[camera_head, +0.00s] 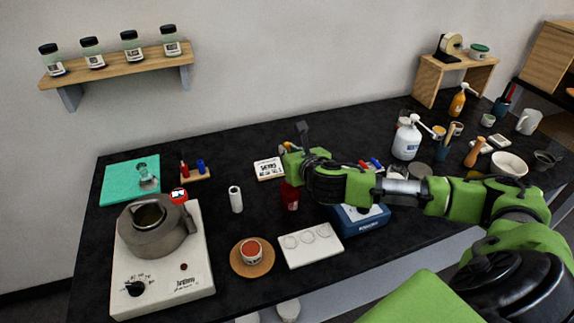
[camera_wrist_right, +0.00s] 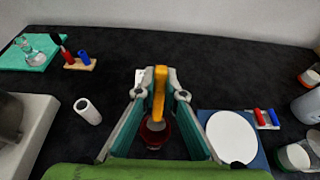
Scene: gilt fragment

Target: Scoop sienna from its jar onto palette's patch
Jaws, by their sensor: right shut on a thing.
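My right gripper (camera_head: 291,150) is shut on a yellow-handled scoop (camera_wrist_right: 160,85), whose yellow also shows by the fingers in the head view (camera_head: 286,145). A dark red cup or jar (camera_head: 289,198) stands on the table below the gripper. It also shows between the fingers in the wrist view (camera_wrist_right: 150,138), with the scoop's pale lower end over or in it; I cannot tell which. An open jar of reddish-brown stuff (camera_head: 250,248) sits on a round wooden coaster. The white palette (camera_head: 325,257) with several outlined round patches lies right of it. My left gripper is not in view.
A grey kettle (camera_head: 155,228) stands on a white hot plate (camera_head: 195,275) at the left. A white cylinder (camera_head: 236,199) stands near the middle. A blue scale (camera_head: 362,220) is under my right arm. A white pump bottle (camera_head: 407,140) and several vessels crowd the right.

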